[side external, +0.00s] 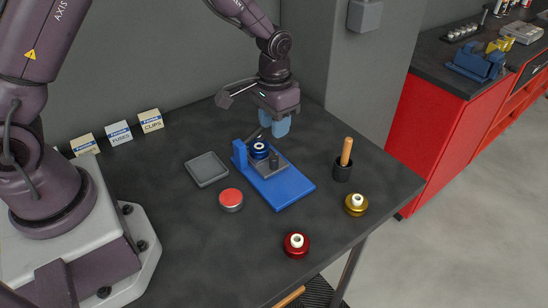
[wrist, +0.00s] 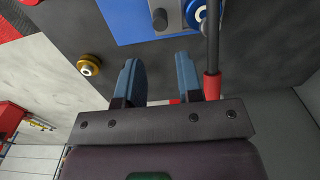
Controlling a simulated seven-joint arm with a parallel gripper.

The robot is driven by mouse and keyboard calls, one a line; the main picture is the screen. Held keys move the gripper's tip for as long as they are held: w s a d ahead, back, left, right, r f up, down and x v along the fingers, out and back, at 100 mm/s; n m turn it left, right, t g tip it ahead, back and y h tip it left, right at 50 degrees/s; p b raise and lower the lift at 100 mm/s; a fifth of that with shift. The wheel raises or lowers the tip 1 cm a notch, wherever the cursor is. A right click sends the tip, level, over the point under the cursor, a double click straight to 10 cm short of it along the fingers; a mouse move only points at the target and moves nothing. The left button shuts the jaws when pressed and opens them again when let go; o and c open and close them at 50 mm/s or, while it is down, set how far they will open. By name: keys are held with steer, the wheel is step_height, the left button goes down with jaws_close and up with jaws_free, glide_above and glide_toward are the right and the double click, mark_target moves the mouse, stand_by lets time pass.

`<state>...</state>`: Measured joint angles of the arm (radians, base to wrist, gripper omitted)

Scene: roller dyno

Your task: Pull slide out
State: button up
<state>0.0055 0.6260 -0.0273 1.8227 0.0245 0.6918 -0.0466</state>
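A blue base plate (side external: 288,187) lies on the dark table. It carries a grey slide (side external: 267,170) with a short dark peg (side external: 272,160). A blue wheel with a white centre (side external: 259,148) sits at the back end of the base. My gripper (side external: 276,126) hangs above and behind this end, apart from the slide. In the wrist view my gripper (wrist: 157,65) is open, with nothing between its blue fingers. There the slide (wrist: 176,14), the peg (wrist: 160,19) and part of the wheel (wrist: 197,14) show at the top edge.
A grey rod with a red grip (wrist: 212,86) stands close beside one finger. A grey tray (side external: 207,169), red-topped round piece (side external: 231,199), red wheel (side external: 296,245), gold wheel (side external: 356,204) and black cup (side external: 343,171) with a wooden handle surround the base.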

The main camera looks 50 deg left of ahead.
mark_target(275, 158)
step_height(275, 158, down, 10)
steer(key=shift+f, duration=0.2)
steer(key=shift+d, duration=0.1)
jaws_close()
